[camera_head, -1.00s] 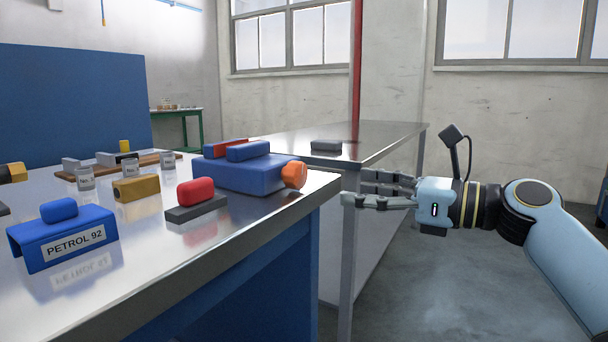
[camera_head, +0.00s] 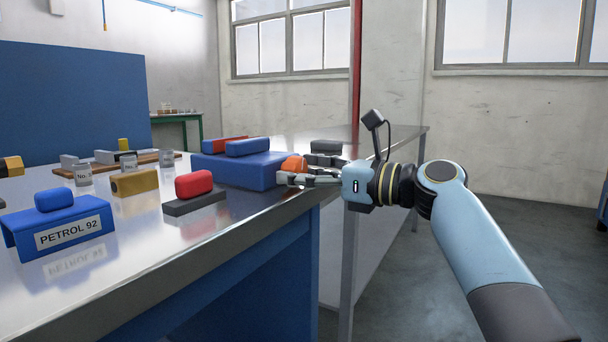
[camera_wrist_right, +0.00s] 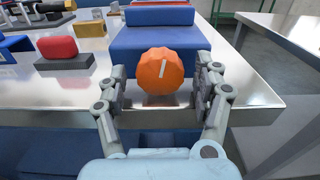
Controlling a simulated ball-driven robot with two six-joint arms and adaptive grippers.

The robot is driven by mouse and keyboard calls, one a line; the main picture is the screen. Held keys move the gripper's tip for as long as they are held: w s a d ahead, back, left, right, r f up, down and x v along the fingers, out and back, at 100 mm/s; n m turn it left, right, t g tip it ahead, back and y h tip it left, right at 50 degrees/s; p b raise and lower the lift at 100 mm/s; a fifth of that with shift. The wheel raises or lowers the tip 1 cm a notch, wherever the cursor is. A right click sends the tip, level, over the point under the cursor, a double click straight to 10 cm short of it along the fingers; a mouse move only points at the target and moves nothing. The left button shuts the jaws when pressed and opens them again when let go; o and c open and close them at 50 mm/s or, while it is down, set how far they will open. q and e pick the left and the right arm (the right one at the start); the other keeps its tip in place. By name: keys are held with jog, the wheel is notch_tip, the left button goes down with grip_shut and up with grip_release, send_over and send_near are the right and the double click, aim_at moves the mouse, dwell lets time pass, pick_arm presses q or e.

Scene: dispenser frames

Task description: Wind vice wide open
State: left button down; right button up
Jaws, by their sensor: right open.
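The blue vice (camera_head: 240,170) sits near the right end of the steel workbench, with a blue block and a red part on top. Its orange knob (camera_head: 293,165) faces right, toward my right gripper. In the right wrist view the knob (camera_wrist_right: 161,71) has a pale line, tilted slightly from upright. My right gripper (camera_head: 292,179) is open, with its fingers on either side of the knob; in the wrist view a gap shows between knob and each finger (camera_wrist_right: 163,88). In the head view the fingers hide part of the knob. My left gripper is not in view.
The workbench (camera_head: 150,255) also holds a blue PETROL 92 stand (camera_head: 60,228), a red block on a dark base (camera_head: 194,186), a yellow block (camera_head: 134,183) and small labelled jars (camera_head: 82,175). A second steel table stands behind. The floor to the right is clear.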

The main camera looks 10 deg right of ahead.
jog(key=c, duration=1.1)
jog(key=shift+r+n+p, duration=0.2)
jog(key=shift+n+p, duration=0.5)
jog(key=shift+c, duration=0.4)
jog(key=shift+n, duration=0.5)
jog(key=shift+f+n+p, duration=0.1)
jog(key=shift+n+p, duration=0.35)
jog(key=shift+n, duration=0.35)
jog(key=shift+f, duration=0.1)
jog(key=o, duration=1.2)
